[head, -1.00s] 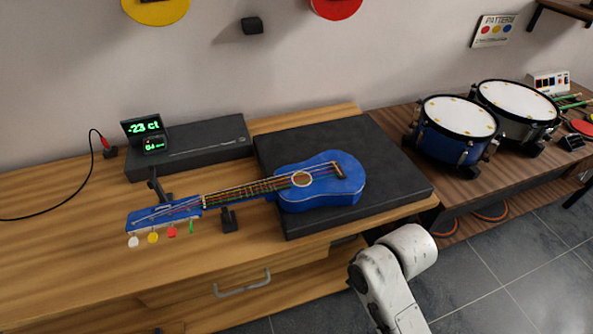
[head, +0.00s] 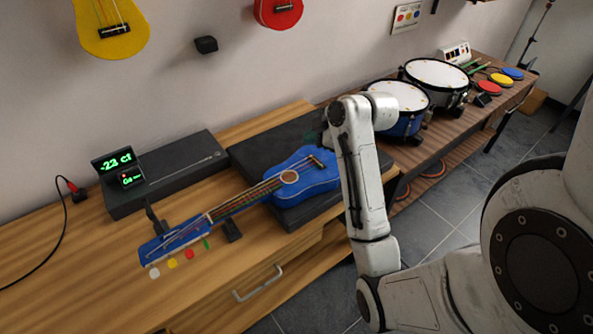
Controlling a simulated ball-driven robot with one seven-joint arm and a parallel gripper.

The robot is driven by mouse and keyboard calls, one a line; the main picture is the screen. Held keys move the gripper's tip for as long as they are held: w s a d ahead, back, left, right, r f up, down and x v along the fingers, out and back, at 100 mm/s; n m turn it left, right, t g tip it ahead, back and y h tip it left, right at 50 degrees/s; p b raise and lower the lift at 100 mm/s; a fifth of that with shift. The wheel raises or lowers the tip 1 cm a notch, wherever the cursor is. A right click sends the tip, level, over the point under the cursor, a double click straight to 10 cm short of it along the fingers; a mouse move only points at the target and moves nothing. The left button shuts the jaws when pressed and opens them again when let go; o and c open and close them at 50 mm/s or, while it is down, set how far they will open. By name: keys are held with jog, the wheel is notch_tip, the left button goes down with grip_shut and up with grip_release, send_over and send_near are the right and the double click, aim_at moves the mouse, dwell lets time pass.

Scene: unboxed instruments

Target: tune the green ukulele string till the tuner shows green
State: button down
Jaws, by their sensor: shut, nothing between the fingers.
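The blue ukulele (head: 306,178) lies with its body on a dark pad and its headstock pointing left. Its coloured strings run along the neck. The white peg (head: 154,272), yellow peg (head: 172,263), red peg (head: 189,254) and green peg (head: 208,244) stick out along the near edge of the headstock. The tuner (head: 116,164) behind the headstock reads "-23 ct" in green digits, with a small red light on the lower display. My arm rises at the right, in front of the pad's right part. I cannot make out my gripper or its fingers.
A long black case (head: 176,170) lies behind the ukulele. A dark support (head: 232,230) stands by the neck. Drums (head: 436,74) stand on the bench to the right.

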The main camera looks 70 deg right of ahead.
jog(key=shift+f, duration=0.2)
jog(key=b, duration=0.7)
send_over(308, 171)
jog(key=f, duration=0.6)
jog(key=shift+s+a+f, duration=0.1)
jog(key=shift+s+f, duration=0.1)
jog(key=shift+s, duration=0.2)
jog(key=shift+f+b, duration=0.4)
jog(key=shift+f, duration=0.6)
jog(key=shift+f, duration=0.2)
jog(key=shift+f, duration=0.2)
jog(key=shift+f, duration=0.35)
dwell(0.8)
jog(key=shift+r, duration=0.1)
jog(key=shift+r+p, duration=0.65)
jog(key=shift+r, duration=0.15)
